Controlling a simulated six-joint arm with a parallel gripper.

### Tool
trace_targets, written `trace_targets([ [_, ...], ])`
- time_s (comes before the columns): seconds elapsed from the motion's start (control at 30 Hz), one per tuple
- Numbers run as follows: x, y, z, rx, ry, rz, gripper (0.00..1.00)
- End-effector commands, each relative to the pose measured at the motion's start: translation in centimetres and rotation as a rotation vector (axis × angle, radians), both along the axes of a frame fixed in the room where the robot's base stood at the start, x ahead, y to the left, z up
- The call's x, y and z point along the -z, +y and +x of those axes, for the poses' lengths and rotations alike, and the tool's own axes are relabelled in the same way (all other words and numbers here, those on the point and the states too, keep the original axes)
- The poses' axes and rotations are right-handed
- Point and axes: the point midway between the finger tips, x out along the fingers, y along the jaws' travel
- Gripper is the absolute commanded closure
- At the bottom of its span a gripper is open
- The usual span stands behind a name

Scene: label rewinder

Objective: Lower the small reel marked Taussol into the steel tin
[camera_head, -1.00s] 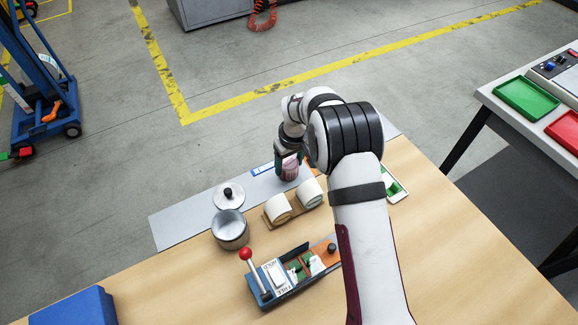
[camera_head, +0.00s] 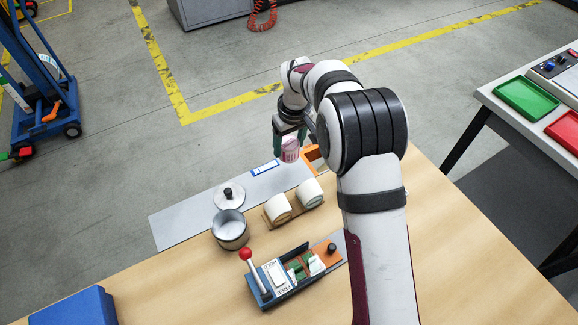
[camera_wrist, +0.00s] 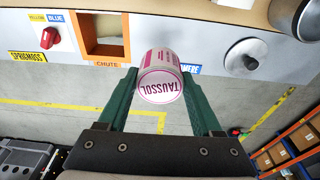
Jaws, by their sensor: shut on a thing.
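The small reel marked Taussol (camera_head: 289,149) is white with a pink band. In the wrist view the reel (camera_wrist: 160,84) shows its name upside down, between two green fingers. My gripper (camera_head: 290,143) is shut on it and holds it raised above the grey strip, to the right of and beyond the tin. The steel tin (camera_head: 231,238) stands open and upright on the bench, and its inside looks empty. Its round lid with a black knob (camera_head: 229,196) lies just behind it. In the wrist view the lid (camera_wrist: 246,58) is at the upper right.
Two cream rolls (camera_head: 293,202) sit on a wooden holder right of the tin. A device with a red-knobbed lever (camera_head: 247,254) stands in front of the tin. A blue box (camera_head: 76,306) is at the front left. An orange chute (camera_wrist: 104,50) shows in the wrist view.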

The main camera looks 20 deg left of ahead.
Motion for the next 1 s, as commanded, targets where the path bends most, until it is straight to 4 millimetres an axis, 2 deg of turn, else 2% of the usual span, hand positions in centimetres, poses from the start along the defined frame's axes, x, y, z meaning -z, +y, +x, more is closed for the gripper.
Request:
trace_targets([
  [0.17,0.0,0.0,0.0,0.000,0.000,0.000,0.60],
  [0.27,-0.3,0.7,-0.9,-0.001,0.000,0.000,0.60],
  [0.37,-0.9,2.6,-3.4,-0.005,0.001,-0.003,0.60],
  [0.47,-1.7,4.8,-7.2,-0.008,0.001,-0.005,0.60],
  [0.6,-2.7,7.3,-13.8,-0.007,0.000,-0.006,0.60],
  [0.73,-3.4,8.2,-18.8,-0.007,-0.001,-0.002,0.60],
  [0.83,-3.5,8.3,-20.9,-0.004,0.000,0.000,0.60],
  [1.0,-2.9,8.3,-21.6,-0.001,0.001,-0.001,0.60],
])
